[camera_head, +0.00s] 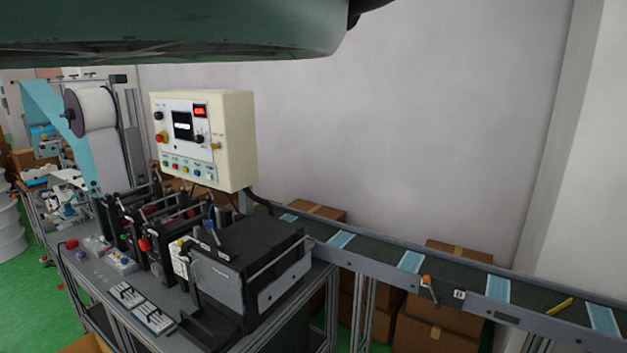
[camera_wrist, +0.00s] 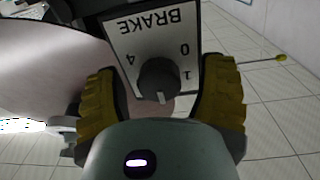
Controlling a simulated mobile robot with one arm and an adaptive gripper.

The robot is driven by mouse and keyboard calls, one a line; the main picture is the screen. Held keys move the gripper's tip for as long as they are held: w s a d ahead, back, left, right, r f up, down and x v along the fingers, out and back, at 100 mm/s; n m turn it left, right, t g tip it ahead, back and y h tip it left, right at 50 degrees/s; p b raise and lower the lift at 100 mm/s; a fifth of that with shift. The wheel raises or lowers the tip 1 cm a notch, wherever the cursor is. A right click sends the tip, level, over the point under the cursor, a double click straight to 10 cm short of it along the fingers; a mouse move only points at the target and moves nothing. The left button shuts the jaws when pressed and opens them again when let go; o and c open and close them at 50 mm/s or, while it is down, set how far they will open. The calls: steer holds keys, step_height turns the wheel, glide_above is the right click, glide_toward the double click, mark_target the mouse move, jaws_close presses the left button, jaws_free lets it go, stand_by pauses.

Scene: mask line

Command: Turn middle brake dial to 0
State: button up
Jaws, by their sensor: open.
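In the wrist view a pale plate (camera_wrist: 133,31) reads BRAKE upside down, with the numerals 4, 0 and 1 showing. A black brake dial (camera_wrist: 157,77) sits on it. A white mark at the dial's lower edge points down in the picture, away from the 0. My gripper (camera_wrist: 161,72) is open, with one yellow ridged finger on each side of the dial. I see room between the fingers and the dial; neither clearly touches it. The frames do not show which brake dial this is. My gripper is not visible in the head view.
In the head view, a cream control box (camera_head: 236,135) stands above black machine units (camera_head: 250,243) on a bench. A conveyor (camera_head: 385,250) carrying light-blue masks runs right, with cardboard boxes (camera_head: 430,333) below. In the wrist view, a thin rod with a yellow tip (camera_wrist: 282,58) stands right of the fingers.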

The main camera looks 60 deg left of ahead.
steer(key=shift+o, duration=0.3)
steer(key=c, duration=1.3)
steer(key=shift+o, duration=0.2)
steer(key=shift+f+b, duration=0.15)
steer(key=shift+b, duration=0.55)
jaws_close()
